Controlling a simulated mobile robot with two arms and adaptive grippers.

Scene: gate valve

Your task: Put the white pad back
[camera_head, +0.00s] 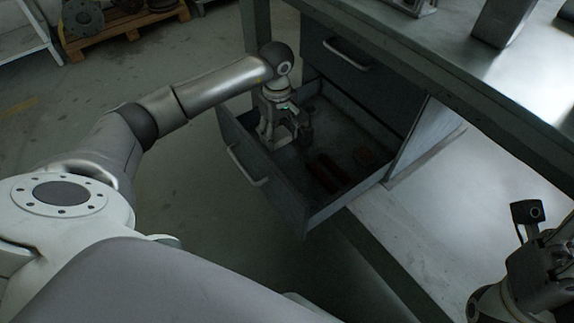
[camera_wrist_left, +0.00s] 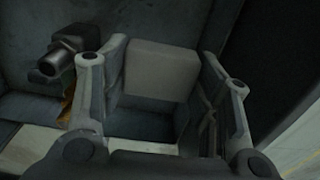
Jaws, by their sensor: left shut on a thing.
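The white pad (camera_wrist_left: 160,70) shows as a pale grey block between the two fingers of my left gripper (camera_wrist_left: 165,85) in the left wrist view. The gripper is shut on it. In the head view my left gripper (camera_head: 287,138) points down inside the open drawer (camera_head: 285,205), near its left side. The pad cannot be made out there, and I cannot tell whether it touches the drawer floor. My right gripper (camera_head: 545,265) is at the lower right edge, partly cut off; its jaw state is unclear.
A reddish-brown item (camera_head: 326,173) and a small brownish item (camera_head: 365,157) lie in the drawer. A dark tool with a metal end (camera_wrist_left: 62,55) lies beside the left finger. A closed drawer (camera_head: 345,75) is above, under the workbench top (camera_head: 450,65).

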